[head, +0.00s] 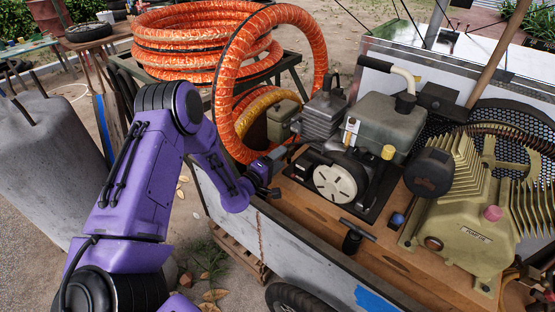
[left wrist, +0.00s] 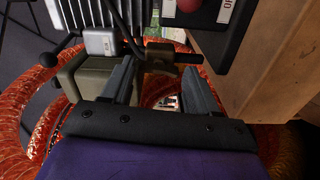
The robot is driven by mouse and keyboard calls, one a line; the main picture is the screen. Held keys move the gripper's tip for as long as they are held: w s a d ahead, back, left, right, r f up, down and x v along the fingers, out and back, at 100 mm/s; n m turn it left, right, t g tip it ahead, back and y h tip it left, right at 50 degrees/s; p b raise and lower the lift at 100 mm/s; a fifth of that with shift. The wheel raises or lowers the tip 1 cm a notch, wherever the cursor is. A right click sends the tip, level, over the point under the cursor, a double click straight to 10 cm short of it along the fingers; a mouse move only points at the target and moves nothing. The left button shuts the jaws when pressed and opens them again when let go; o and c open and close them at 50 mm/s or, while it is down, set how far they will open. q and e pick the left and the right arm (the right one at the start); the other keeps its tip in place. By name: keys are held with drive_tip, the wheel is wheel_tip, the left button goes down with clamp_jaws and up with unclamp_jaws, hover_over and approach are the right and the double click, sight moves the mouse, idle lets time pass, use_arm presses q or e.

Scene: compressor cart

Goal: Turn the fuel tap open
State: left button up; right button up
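The engine (head: 335,180) with its grey fuel tank (head: 385,120) stands on the cart's wooden deck. I cannot surely pick out the fuel tap. My left gripper (head: 272,164) is at the deck's left edge, left of the engine. In the left wrist view the two fingers of this gripper (left wrist: 160,72) stand apart, with nothing clearly held between them. An olive box (left wrist: 82,78) with a pale cap lies just beyond the left finger. A black bar (left wrist: 176,55) crosses just beyond the fingertips; contact cannot be told. My right gripper is out of view.
Orange hose coils (head: 205,50) lie behind the gripper, and one loop (head: 226,90) rises close beside it. An olive finned compressor (head: 465,215) fills the right of the deck. A black T-handle (head: 353,235) stands at the front.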

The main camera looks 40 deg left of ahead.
use_arm(q)
drive_tip(key=shift+s, duration=0.1)
drive_tip(key=s+b, duration=0.2)
drive_tip(key=s, duration=0.8)
drive_tip(key=shift+s+a, duration=0.15)
drive_tip(key=shift+a, duration=0.25)
